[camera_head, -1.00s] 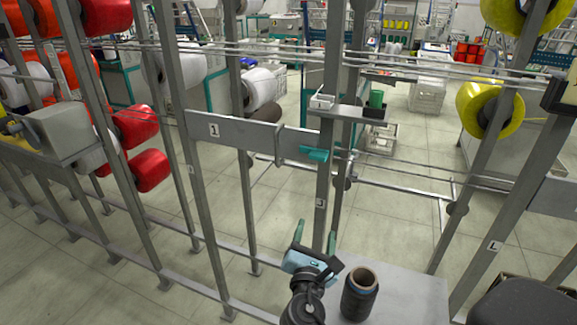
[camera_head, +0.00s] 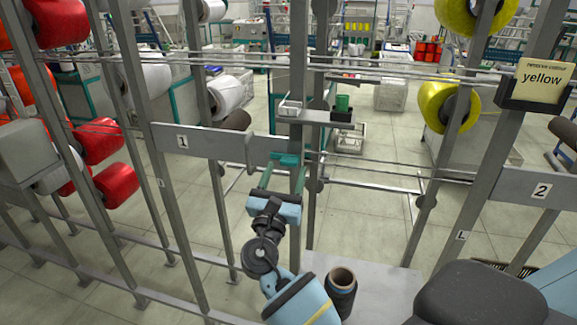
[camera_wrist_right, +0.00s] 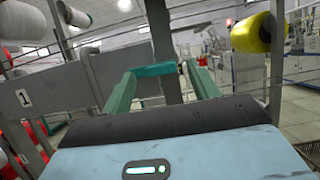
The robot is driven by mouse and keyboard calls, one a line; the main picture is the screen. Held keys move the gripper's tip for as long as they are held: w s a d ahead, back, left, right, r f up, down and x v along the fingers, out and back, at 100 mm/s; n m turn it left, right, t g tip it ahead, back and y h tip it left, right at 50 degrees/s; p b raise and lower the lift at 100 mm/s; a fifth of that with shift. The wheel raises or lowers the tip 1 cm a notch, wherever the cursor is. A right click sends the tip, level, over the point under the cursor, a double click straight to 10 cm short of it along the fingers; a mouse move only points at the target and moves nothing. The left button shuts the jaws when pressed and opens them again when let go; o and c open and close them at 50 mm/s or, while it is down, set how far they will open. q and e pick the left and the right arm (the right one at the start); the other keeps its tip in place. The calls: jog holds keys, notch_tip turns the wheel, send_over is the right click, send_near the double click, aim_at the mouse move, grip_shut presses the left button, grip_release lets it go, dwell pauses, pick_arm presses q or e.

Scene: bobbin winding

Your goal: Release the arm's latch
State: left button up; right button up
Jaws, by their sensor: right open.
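The latch is a small teal handle (camera_head: 285,159) on the grey arm bar (camera_head: 200,142) marked 1, beside an upright post. It also shows in the right wrist view (camera_wrist_right: 156,70). My right gripper (camera_head: 283,170) is open just in front of it. In the right wrist view the two green fingers (camera_wrist_right: 162,80) reach up to either side of the teal handle. Whether they touch it I cannot tell. My left gripper is not in view.
A dark bobbin (camera_head: 341,290) stands on a grey shelf (camera_head: 385,295) near my right arm. Red, white and yellow spools hang on the rack posts. A "yellow" card (camera_head: 541,78) sits at the right. A small holder with a green cup (camera_head: 342,103) is above the latch.

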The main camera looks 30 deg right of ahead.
aim_at(283, 159)
jog(key=shift+x, duration=1.15)
